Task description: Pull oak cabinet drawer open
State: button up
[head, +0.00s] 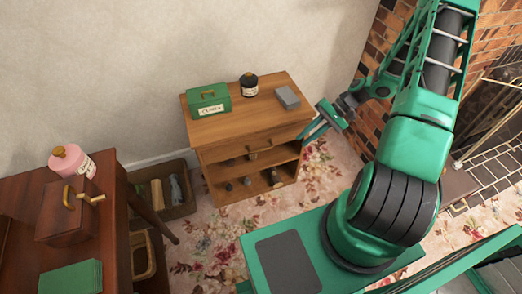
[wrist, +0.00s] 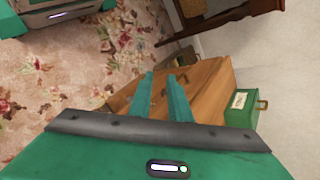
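The oak cabinet (head: 250,120) stands against the wall in the head view. Its drawer (head: 225,151) is just under the top, looks closed, and has a small brass handle (head: 253,154) in the middle of its front. Open shelves lie below. My gripper (head: 308,131) is beside the cabinet's right front corner, apart from the handle and to its right. In the wrist view, the two green fingers (wrist: 161,80) are apart with nothing between them.
A green box (head: 208,99), a dark jar (head: 249,85) and a grey block (head: 287,97) stand on the cabinet. A brown desk (head: 105,215) and a crate (head: 178,208) are to the left. A brick fireplace (head: 386,45) is to the right. Floral carpet before the cabinet is clear.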

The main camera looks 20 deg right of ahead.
aim_at(262, 150)
jog(key=w+a+f+m+t+y, duration=0.3)
jog(key=w+a+f+t+y, duration=0.15)
jog(key=f, duration=0.45)
jog(key=shift+m+t, duration=0.3)
jog(key=shift+t, duration=0.25)
jog(key=x, duration=1.1)
jog(key=shift+s+a+r, duration=0.15)
jog(key=shift+c, duration=0.7)
grip_shut()
